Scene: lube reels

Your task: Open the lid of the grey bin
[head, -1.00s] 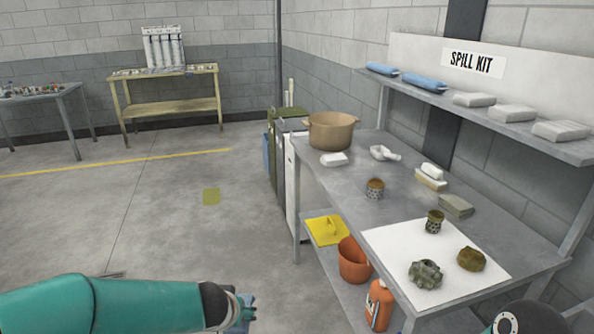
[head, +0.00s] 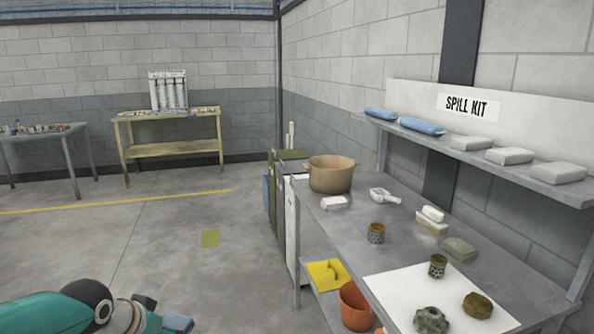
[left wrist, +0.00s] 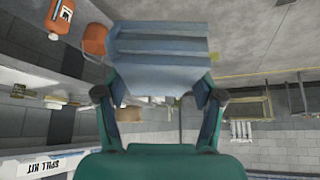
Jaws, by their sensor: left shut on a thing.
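My left gripper (left wrist: 160,88) is shut on a blue-grey ribbed block (left wrist: 160,45), with one finger on each side of it in the left wrist view. In the head view this block (head: 178,323) shows only in part at the bottom edge, beside my left wrist. I cannot clearly make out the grey bin or its lid. A narrow grey upright body (head: 281,205) stands at the far end of the workbench, next to a green one (head: 290,155), partly hidden; I cannot tell whether it is the bin. My right gripper is not in view.
The grey workbench (head: 345,222) runs along the right wall with a tan pot (head: 331,174), several small parts and a white sheet (head: 395,290). A yellow lidded thing (head: 327,274) and an orange bucket (head: 356,308) sit on its lower shelf.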

